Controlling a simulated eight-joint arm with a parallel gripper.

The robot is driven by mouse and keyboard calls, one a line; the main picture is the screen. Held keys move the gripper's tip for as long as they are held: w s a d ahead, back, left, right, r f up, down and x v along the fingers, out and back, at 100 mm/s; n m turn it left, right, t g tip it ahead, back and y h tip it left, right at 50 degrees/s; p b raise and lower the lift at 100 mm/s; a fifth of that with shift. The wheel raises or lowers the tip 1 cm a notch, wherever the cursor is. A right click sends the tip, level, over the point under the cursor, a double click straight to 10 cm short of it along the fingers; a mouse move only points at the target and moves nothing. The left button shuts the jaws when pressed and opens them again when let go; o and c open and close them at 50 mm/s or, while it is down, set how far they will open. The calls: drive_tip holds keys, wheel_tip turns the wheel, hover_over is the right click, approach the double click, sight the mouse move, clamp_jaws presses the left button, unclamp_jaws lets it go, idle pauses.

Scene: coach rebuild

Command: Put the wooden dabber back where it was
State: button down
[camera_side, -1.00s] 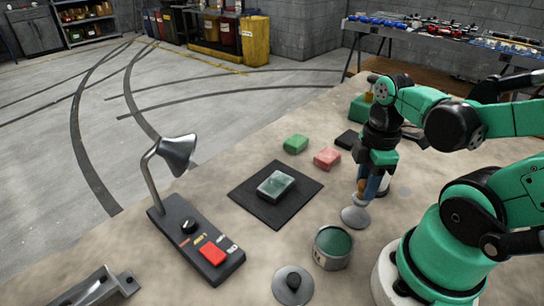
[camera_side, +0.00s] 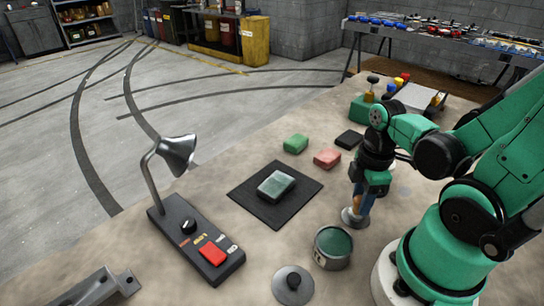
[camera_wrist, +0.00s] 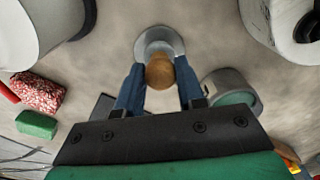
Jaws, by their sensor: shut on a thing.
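My gripper (camera_wrist: 159,88) is shut on the wooden dabber (camera_wrist: 160,72), with its blue fingers on both sides of the rounded wooden handle. In the side view my gripper (camera_side: 359,200) is low over a round grey metal dish (camera_side: 349,222) on the bench, and little of the dabber shows between the fingers. The dish also shows beyond the handle in the wrist view (camera_wrist: 158,35). The dabber's lower end is hidden, so I cannot tell whether it touches the dish.
An open tin of green paint (camera_side: 333,243) stands close to the dish, with a knobbed lid (camera_side: 293,286) in front. A grey-green block (camera_side: 276,186) lies on a black mat (camera_side: 255,203). Red (camera_side: 327,158) and green blocks (camera_side: 295,144) lie behind. A lamp-topped control box (camera_side: 190,237) is left.

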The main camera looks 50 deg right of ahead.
drive_tip(key=c, duration=0.5)
unclamp_jaws()
drive_tip(key=shift+c, duration=0.2)
drive_tip(key=shift+r, duration=6)
drive_tip(key=w+a+f+m+t, duration=0.1)
drive_tip(key=w+a+m+t, duration=0.6)
drive_tip(key=w+m, duration=0.2)
drive_tip(key=shift+w+f, duration=0.25)
drive_tip(key=shift+w, duration=0.9)
